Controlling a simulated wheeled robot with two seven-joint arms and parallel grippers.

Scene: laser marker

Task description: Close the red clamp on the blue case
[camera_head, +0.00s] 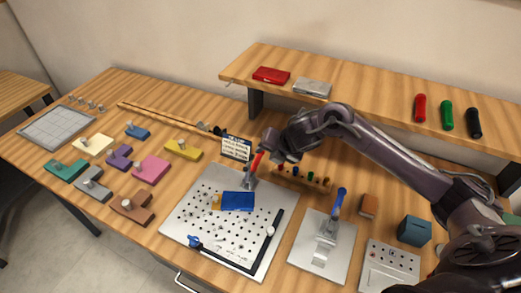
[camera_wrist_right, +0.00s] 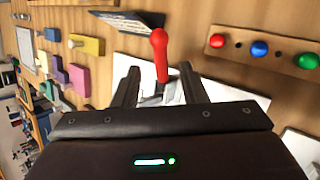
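The blue case (camera_head: 238,201) lies on the perforated metal plate (camera_head: 193,203), with a small yellowish part at its left end. The red clamp (camera_head: 257,163) stands at the plate's back edge behind the case, its red handle sticking up at a tilt. My right gripper (camera_head: 271,150) is right beside the handle in the head view. In the right wrist view the red handle (camera_wrist_right: 160,52) rises between the spread fingers of my right gripper (camera_wrist_right: 160,85), with visible gaps on both sides. The clamp's lower part is mostly hidden there. My left gripper is not in view.
A black L-shaped fence (camera_head: 270,246) edges the plate's front right. A blue-handled clamp (camera_head: 338,205) stands on another plate to the right. A white sign (camera_head: 236,148) is close behind the red clamp. Coloured blocks lie left; a raised shelf (camera_head: 370,98) spans the back.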

